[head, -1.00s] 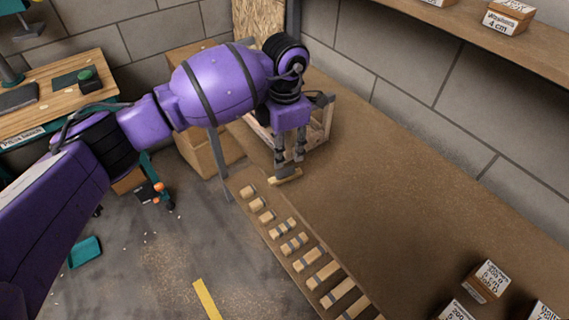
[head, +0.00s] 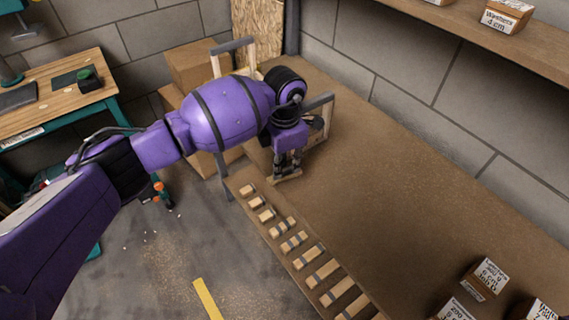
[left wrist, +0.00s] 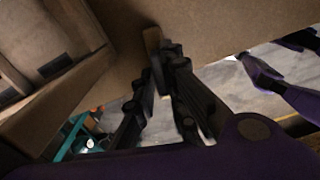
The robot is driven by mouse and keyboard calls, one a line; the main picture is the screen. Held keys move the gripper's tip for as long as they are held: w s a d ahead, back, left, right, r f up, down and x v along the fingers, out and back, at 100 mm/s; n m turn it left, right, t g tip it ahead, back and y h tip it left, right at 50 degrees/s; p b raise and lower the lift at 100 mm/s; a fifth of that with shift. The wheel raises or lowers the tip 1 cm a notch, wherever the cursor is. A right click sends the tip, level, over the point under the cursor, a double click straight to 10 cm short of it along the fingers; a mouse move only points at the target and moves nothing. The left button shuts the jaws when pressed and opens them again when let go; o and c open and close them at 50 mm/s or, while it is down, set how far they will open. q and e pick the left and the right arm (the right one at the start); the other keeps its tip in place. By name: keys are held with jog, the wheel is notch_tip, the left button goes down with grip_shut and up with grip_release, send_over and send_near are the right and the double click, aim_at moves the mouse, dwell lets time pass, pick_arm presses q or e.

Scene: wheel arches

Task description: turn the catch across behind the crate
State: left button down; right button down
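The crate (head: 326,125), a wooden frame with grey-edged uprights, stands at the far end of the brown bench, partly hidden by my left arm. Its wooden side (left wrist: 55,85) shows at the left of the left wrist view. The catch (head: 287,179), a short light wooden bar, lies at the bench edge near the crate. It also shows between my fingers in the left wrist view (left wrist: 152,44). My left gripper (head: 286,168) points down at the catch, its fingers close together on either side and apparently shut on it. The finger contact is partly hidden.
Several wooden blocks (head: 295,241) lie in a row along the bench's near edge. Labelled boxes (head: 484,277) stand at the lower right. The middle of the bench (head: 400,190) is clear. Cardboard boxes (head: 198,65) stand left of the crate.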

aim_at(285, 168)
pick_arm(q)
jog(key=shift+r+n+p, duration=0.1)
jog(key=shift+n+p, duration=0.25)
jog(key=shift+n, duration=0.25)
jog(key=c, duration=1.8)
grip_release()
notch_tip(285, 168, up, 12)
